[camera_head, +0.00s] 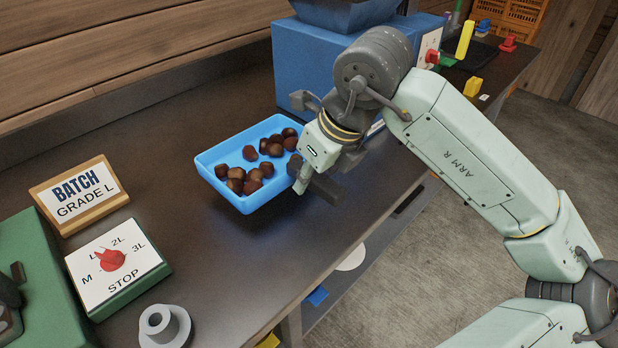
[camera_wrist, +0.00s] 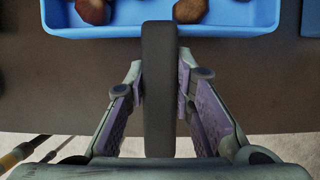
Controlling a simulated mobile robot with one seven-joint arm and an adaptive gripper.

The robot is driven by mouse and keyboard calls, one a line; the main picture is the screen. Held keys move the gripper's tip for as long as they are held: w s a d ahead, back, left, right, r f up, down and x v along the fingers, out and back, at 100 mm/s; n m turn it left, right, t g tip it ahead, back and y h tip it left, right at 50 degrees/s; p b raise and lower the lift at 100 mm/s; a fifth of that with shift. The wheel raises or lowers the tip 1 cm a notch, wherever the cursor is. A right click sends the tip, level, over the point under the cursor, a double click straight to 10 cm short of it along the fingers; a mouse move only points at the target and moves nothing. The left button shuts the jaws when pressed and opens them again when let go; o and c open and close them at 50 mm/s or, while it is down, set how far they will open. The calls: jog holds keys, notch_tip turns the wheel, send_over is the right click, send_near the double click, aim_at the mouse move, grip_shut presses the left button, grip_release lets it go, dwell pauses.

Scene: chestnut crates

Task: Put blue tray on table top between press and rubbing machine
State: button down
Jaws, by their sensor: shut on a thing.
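The blue tray (camera_head: 217,187) holds several brown chestnuts and is over the dark table top (camera_head: 190,115), in front of a blue machine (camera_head: 310,60). I cannot tell for sure whether its bottom touches the table. My gripper (camera_head: 304,182) is at the tray's right side. In the wrist view my gripper (camera_wrist: 160,95) is shut on a dark handle-like bar (camera_wrist: 159,60), whose far end meets the front wall of the blue tray (camera_wrist: 240,28). A green machine (camera_head: 35,260) stands at the left. Labels do not tell which machine is the press.
A batch sign (camera_head: 80,195), a dial box (camera_head: 118,265) with a red knob and a grey flanged part (camera_head: 165,326) are at the left. Small coloured things and orange crates (camera_head: 515,22) are at the far right.

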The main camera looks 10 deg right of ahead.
jog(key=shift+w, duration=0.65)
jog(key=shift+f+p, duration=0.55)
jog(key=shift+f, duration=1.4)
jog(key=c, duration=1.4)
grip_release()
jog(key=shift+o, duration=0.2)
jog(key=shift+r, duration=0.25)
jog(key=b+v, duration=0.1)
jog(key=v, duration=1.1)
jog(key=shift+f, duration=0.1)
